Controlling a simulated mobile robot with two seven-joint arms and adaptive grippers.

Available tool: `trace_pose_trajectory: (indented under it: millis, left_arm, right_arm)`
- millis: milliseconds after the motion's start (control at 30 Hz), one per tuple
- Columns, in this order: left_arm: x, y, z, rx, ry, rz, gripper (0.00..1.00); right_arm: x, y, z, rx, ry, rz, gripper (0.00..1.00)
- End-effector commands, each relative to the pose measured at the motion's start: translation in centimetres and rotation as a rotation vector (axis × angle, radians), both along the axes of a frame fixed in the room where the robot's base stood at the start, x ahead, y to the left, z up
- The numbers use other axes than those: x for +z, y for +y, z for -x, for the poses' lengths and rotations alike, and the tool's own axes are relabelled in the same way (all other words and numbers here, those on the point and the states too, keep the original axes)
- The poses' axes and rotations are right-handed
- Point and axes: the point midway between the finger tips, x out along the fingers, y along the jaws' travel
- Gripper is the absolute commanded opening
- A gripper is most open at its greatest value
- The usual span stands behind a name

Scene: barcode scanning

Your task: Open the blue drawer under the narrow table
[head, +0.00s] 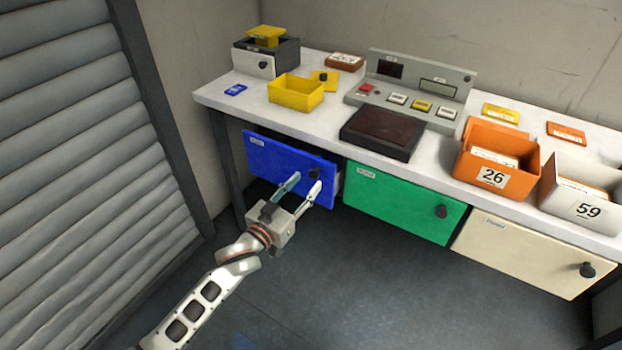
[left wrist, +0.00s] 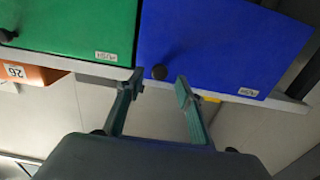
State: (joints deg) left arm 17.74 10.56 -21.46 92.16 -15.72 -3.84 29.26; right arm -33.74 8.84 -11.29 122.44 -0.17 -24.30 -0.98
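The blue drawer (head: 275,165) is under the left end of the narrow white table (head: 235,100). Its front stands slightly forward, with a strip of pale drawer side showing at its right edge. Its dark round knob (head: 314,174) is near the front's right edge. My left gripper (head: 308,182) is open in front of the knob, its two fingers apart and pointing at the drawer. In the left wrist view, upside down, the blue front (left wrist: 215,45) fills the upper right, and the knob (left wrist: 159,72) appears between the fingertips (left wrist: 160,88). Contact cannot be told. My right gripper is out of view.
A green drawer (head: 400,203) and a cream drawer (head: 520,253) sit to the right. Bins, a console (head: 420,85) and a dark scanner pad (head: 383,130) stand on the table. A grey shutter (head: 70,130) is at left. The floor (head: 370,290) in front is clear.

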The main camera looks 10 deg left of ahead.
Motion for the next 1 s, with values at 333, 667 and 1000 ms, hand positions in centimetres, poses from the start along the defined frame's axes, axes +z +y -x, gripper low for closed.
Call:
trace_pose_trajectory:
  millis: [333, 667, 1000]
  left_arm:
    - [-0.2, -1.2, -3.2, -0.001, 0.002, 0.0, 0.37]
    - [-0.1, -1.3, -3.4, 0.0, 0.001, 0.001, 0.29]
    - [-0.1, -1.2, -3.3, 0.0, 0.001, 0.0, 0.0]
  right_arm:
    - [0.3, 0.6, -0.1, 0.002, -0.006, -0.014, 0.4]
    - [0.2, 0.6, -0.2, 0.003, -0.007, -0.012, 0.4]
    - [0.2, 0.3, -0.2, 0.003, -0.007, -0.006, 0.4]
